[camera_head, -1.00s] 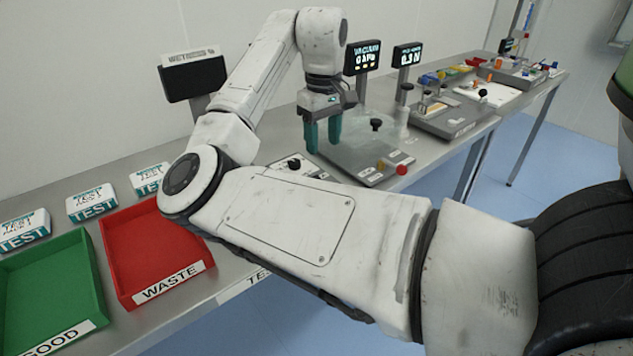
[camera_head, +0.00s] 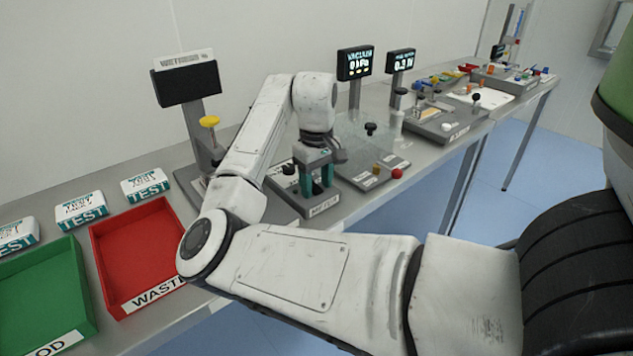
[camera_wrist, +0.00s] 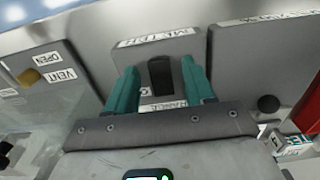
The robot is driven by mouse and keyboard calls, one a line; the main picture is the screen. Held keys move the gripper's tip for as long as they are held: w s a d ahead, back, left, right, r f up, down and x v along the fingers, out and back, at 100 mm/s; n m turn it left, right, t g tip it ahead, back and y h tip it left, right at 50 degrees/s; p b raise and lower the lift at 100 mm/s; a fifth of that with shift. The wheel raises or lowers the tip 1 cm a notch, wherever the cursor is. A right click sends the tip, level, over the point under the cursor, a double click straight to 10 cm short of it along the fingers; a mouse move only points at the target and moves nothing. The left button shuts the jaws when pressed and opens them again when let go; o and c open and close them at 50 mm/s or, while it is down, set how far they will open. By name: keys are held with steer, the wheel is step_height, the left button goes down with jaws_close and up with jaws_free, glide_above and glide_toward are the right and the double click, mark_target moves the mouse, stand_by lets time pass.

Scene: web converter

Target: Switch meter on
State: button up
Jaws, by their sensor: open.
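The meter (camera_head: 323,207) is a low grey box with a METER label on its front edge, at the table's front. In the wrist view its top (camera_wrist: 183,45) carries a black rocker-like switch (camera_wrist: 160,75). My gripper (camera_head: 317,188) is over the meter with its teal fingers pointing down. In the wrist view my gripper (camera_wrist: 160,66) is open, with one finger on each side of the switch and nothing held. Whether the fingertips touch the box is unclear. A dark, blank display (camera_head: 188,83) stands on a post to the left, behind my arm.
The vacuum station (camera_head: 372,150) with a red knob (camera_head: 397,174) is just right of the meter, its lit display (camera_head: 355,63) behind. The red WASTE tray (camera_head: 135,250) and green tray (camera_head: 45,295) are left. White TEST packs (camera_head: 145,184) line the back.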

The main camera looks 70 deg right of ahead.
jaws_close()
steer(key=r+p, duration=0.1)
steer(key=p, duration=0.2)
steer(key=shift+w+d+g, duration=0.1)
steer(key=shift+g, duration=0.2)
steer(key=g+p, duration=0.1)
steer(key=p, duration=0.1)
steer(key=y+p, duration=0.1)
steer(key=p, duration=0.1)
steer(key=shift+w+d+g+p, duration=0.15)
steer(key=shift+w+g+p, duration=0.15)
steer(key=shift+g, duration=0.1)
steer(key=g+y+p, duration=0.1)
steer(key=p, duration=0.2)
steer(key=shift+w, duration=0.1)
steer(key=shift+w+d+f+g+y+p, duration=0.15)
steer(key=shift+g+y+p, duration=0.3)
steer(key=shift+p, duration=0.6)
steer(key=shift+f, duration=0.15)
jaws_free()
